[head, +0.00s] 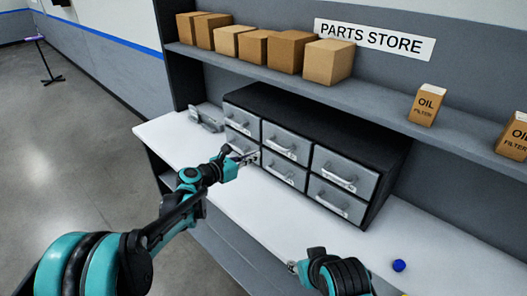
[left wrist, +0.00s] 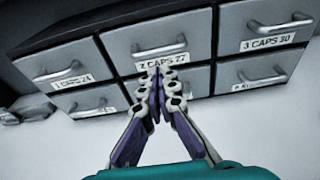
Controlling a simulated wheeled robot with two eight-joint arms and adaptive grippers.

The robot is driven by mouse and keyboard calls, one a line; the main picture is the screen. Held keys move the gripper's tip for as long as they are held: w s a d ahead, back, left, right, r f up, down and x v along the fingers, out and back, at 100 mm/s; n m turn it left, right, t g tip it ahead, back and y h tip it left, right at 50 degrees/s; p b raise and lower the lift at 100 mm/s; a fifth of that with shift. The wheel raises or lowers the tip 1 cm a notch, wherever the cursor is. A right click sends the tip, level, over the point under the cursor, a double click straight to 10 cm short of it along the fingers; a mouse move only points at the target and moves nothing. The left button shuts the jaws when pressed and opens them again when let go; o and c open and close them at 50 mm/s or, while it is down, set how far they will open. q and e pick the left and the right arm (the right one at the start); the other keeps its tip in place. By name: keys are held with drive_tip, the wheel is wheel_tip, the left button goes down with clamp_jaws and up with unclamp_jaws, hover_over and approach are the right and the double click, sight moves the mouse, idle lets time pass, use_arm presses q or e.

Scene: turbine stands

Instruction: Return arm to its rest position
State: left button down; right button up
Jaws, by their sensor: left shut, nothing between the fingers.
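My left gripper (head: 250,157) reaches in from the left over the white counter, its tips in front of the left part of the drawer cabinet (head: 330,125). In the left wrist view the left gripper (left wrist: 158,80) has its fingers together with nothing between them. There the tips overlap the view of the middle column, just below the label of the drawer marked 2 CAPS 27 (left wrist: 150,42). Whether they touch the cabinet I cannot tell. My right arm (head: 340,275) shows at the bottom edge, its fingers not clear.
All drawers look closed. A blue ball-like piece (head: 399,265) lies on the white counter (head: 440,268) at the right. Cardboard boxes (head: 327,62) and an oil filter box (head: 426,104) stand on the shelf (head: 380,100) above. Open floor (head: 80,130) lies to the left.

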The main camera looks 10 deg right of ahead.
use_arm(q)
drive_tip(key=s+a+f+m+y+b, duration=0.2)
drive_tip(key=s+a+f+m+y, duration=0.2)
drive_tip(key=s+a+m, duration=0.4)
drive_tip(key=s+a+f+m+g+y+b, duration=0.1)
drive_tip(key=s+a+f+m+y, duration=0.3)
drive_tip(key=s, duration=1.2)
drive_tip(key=s+a+f+m+g+y+b, duration=0.1)
drive_tip(key=s+a+f+m+y+b, duration=0.2)
drive_tip(key=s+a+m, duration=0.9)
drive_tip(key=a+f+m+y, duration=0.1)
drive_tip(key=a+f, duration=0.1)
drive_tip(key=a, duration=0.2)
drive_tip(key=shift+a+f+y, duration=0.15)
drive_tip(key=shift+f+y, duration=0.25)
